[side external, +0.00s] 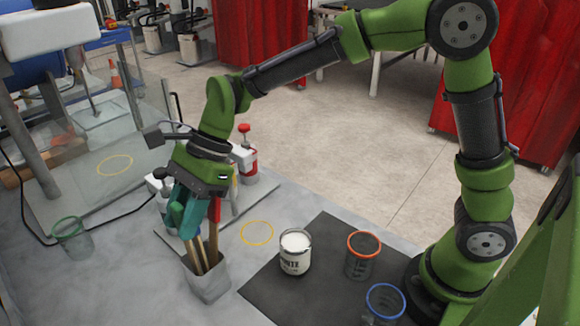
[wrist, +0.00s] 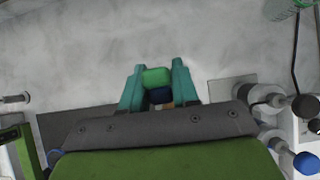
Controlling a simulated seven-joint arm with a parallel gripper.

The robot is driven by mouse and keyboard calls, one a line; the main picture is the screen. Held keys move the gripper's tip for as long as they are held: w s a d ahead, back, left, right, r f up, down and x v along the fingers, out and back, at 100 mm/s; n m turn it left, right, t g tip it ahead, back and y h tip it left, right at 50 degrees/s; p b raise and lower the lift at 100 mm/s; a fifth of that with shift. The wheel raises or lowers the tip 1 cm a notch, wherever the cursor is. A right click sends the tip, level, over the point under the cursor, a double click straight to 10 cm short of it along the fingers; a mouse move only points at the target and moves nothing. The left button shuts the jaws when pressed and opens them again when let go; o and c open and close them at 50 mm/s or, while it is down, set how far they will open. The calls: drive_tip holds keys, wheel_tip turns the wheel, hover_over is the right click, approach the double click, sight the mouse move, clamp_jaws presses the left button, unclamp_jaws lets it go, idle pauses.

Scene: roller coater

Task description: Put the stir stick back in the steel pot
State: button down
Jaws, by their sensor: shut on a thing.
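The steel pot (side external: 208,286) is a grey, open-topped holder at the front left of the bench in the side view. Several wooden sticks stand in it, one with a red top (side external: 215,208). My gripper (side external: 184,225) is right above the pot, pointing down, with teal fingers. It is shut on a stir stick with a green end, which shows between the fingertips (wrist: 159,66) in the wrist view as a green block (wrist: 156,76). Dark blue and tan parts show just behind it. The fingers hide much of the held stick, and I cannot tell how deep its lower end sits.
A green-rimmed cup (side external: 73,238) is at left. Bottles (side external: 246,160) stand behind my gripper. A yellow ring (side external: 257,233) marks bare bench.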

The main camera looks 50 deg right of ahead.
drive_tip(key=shift+s+d+f, duration=0.1)
drive_tip(key=shift+d+f, duration=0.05)
drive_tip(key=shift+f, duration=0.3)
drive_tip(key=c, duration=0.8)
unclamp_jaws()
drive_tip(key=shift+r, duration=0.1)
drive_tip(key=shift+r, duration=0.1)
